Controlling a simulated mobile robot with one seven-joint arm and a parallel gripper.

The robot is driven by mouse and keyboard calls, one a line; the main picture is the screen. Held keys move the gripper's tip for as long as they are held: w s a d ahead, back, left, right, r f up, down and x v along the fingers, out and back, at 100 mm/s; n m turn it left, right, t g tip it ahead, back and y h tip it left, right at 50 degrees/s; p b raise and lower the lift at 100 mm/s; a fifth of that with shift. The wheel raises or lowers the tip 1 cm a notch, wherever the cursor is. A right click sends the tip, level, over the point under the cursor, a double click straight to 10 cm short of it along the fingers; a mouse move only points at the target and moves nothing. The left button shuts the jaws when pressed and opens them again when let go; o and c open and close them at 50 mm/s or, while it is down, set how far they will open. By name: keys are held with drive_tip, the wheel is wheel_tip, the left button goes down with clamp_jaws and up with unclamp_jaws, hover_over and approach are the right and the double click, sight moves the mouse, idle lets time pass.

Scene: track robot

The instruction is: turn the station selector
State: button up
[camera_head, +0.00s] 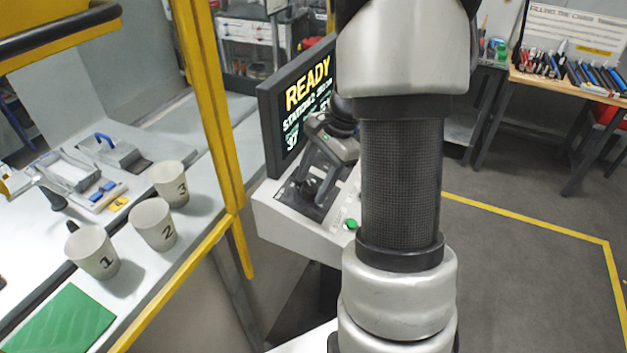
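The station selector is probably the dark knob (302,189) on the black plate of the light grey control console (285,228). My gripper (309,182) is over that plate, pointing down at the knob. The fingers are dark against the dark plate, so I cannot tell whether they are open or shut, or whether they touch the knob. My arm hides the right part of the console.
A green button (351,224) sits on the console right of the plate. A yellow post (222,120) stands left of the console. Beyond it, a bench holds cups 1 (92,252), 2 (153,225) and 3 (171,185). Open floor lies right, inside a yellow line (530,213).

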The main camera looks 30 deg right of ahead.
drive_tip(key=v, duration=1.7)
drive_tip(key=shift+r+p, duration=0.25)
drive_tip(key=shift+p, duration=0.15)
